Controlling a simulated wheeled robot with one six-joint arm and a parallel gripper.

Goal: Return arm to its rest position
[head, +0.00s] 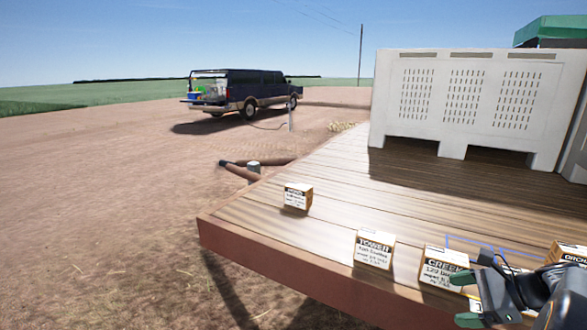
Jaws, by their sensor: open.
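My gripper (473,299) is at the lower right of the head view, with its jaws open and two dark green fingertips apart. It is beside a labelled box reading "CREEK" (441,267), which stands on the wooden deck (300,235). I cannot tell whether they touch. No object shows between the fingers. My arm hides part of the deck and part of another box behind it.
A box reading "TOWER" (374,250) and a smaller box (298,197) stand near the deck's left edge. Another box (568,253) is at the right edge of view. A large white slotted bin (468,100) stands at the back. A pickup (243,92) is parked beyond.

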